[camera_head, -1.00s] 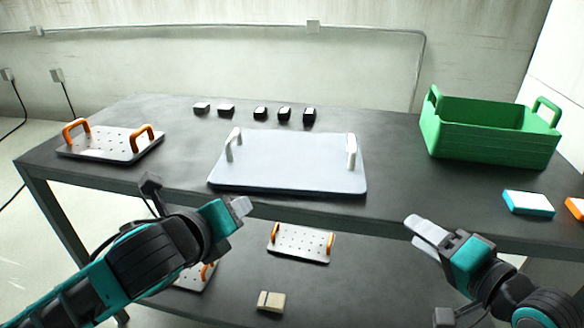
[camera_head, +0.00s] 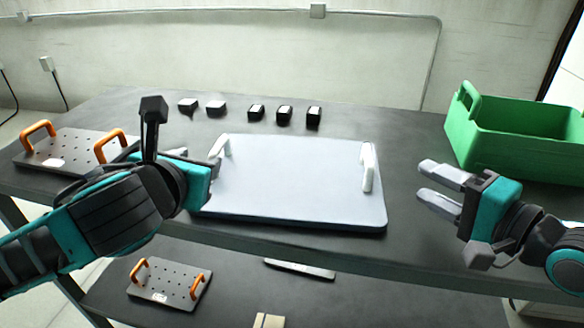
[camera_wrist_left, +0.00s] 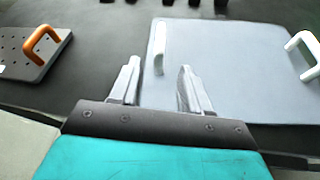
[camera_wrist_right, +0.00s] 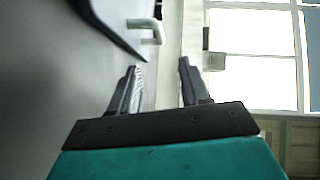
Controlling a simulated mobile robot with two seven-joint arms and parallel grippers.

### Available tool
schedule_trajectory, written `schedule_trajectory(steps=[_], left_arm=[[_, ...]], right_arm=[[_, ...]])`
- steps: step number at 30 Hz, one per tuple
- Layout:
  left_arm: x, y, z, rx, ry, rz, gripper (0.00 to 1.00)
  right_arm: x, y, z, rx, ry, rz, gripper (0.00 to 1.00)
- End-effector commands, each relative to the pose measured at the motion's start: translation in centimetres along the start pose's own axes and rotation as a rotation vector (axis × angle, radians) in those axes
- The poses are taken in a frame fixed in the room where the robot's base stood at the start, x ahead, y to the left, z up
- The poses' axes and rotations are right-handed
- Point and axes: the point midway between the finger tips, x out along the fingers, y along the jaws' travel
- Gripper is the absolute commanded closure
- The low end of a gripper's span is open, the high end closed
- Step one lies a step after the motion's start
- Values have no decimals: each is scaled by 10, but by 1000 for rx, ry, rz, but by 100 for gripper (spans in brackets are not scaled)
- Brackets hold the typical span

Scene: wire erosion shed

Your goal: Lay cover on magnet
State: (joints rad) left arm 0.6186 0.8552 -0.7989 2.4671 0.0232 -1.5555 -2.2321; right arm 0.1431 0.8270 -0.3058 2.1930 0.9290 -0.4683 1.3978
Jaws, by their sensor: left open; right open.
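A pale grey-blue plate (camera_head: 290,185) with two upright white handles lies flat on the table; it may be the cover. My left gripper (camera_head: 203,154) is open near its left handle (camera_head: 222,146). In the left wrist view that handle (camera_wrist_left: 159,45) stands just beyond and between the open fingertips (camera_wrist_left: 158,68), with nothing gripped. My right gripper (camera_head: 424,180) is open, to the right of the right handle (camera_head: 367,168) and apart from it. In the right wrist view a white handle (camera_wrist_right: 152,28) is ahead of the open, empty fingers. I cannot tell which thing is the magnet.
A perforated plate with orange handles (camera_head: 72,150) lies at the table's left. Several small black blocks (camera_head: 255,112) stand behind the pale plate. A green crate (camera_head: 520,140) is at the right. On the lower shelf are another orange-handled plate (camera_head: 168,285) and a tan block (camera_head: 268,320).

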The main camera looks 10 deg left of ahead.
Motion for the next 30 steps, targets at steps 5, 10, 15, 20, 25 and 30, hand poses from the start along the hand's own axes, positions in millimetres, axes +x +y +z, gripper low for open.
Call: schedule_trajectory(steps=[5,10,15,20,25,30], left_arm=[[3,0,0,-2,1,1,53],[19,0,0,-3,2,2,53],[51,0,0,-4,3,3,53],[82,0,0,-5,2,2,53],[109,0,0,-4,1,2,53],[124,0,0,-3,0,0,53]], right_arm=[[2,0,0,0,1,-1,53],[19,-1,-1,0,2,-5,53],[51,-2,0,0,1,-5,53],[82,-2,0,-1,0,-4,53],[109,-1,0,-2,0,-2,53],[124,0,0,-2,1,-2,53]])
